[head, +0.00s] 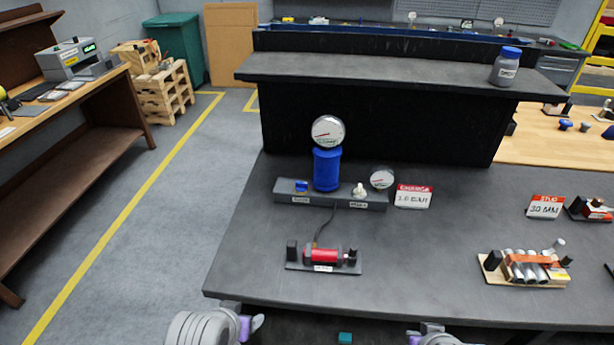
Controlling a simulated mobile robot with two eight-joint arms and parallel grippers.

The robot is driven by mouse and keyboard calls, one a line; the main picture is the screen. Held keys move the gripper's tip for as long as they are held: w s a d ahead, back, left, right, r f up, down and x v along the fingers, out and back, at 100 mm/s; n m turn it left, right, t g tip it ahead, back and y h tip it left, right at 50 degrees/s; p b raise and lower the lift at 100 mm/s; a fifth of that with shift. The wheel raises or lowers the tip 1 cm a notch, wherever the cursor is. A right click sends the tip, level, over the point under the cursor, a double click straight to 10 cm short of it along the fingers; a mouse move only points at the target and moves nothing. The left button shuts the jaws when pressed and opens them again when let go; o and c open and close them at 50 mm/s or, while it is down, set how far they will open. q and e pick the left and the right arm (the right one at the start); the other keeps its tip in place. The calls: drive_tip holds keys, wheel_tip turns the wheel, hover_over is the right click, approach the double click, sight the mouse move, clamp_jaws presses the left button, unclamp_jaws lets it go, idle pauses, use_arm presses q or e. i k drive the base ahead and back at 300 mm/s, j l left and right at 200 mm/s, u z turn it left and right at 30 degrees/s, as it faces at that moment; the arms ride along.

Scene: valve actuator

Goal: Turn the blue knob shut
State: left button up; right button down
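The small blue knob (301,186) sits on the left end of a dark grey valve block (281,196) on the black workbench. Beside it stands a blue cylinder (327,170) with a round dial gauge (328,132) on top. A light-coloured knob (359,190) is at the block's right part. My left gripper (256,324) is at the bottom, below the bench's front edge and well apart from the knob. My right gripper (416,339) is partly cut off at the bottom edge. The finger openings of both are too unclear to tell.
A red cylinder on a base (321,257) lies in front of the block, joined by a cable. A second gauge (382,177) and a sign (413,196) stand to the right. A tube rack (524,268) is further right. Bare bench lies between.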

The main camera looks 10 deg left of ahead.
sight(302, 187)
drive_tip(key=k+j, duration=0.1)
drive_tip(key=j, duration=0.65)
drive_tip(key=k+j+u, duration=0.1)
drive_tip(key=j, duration=0.65)
drive_tip(key=i+j+u, duration=0.1)
drive_tip(key=i+j, duration=0.65)
drive_tip(key=j, duration=0.15)
drive_tip(key=i, duration=0.3)
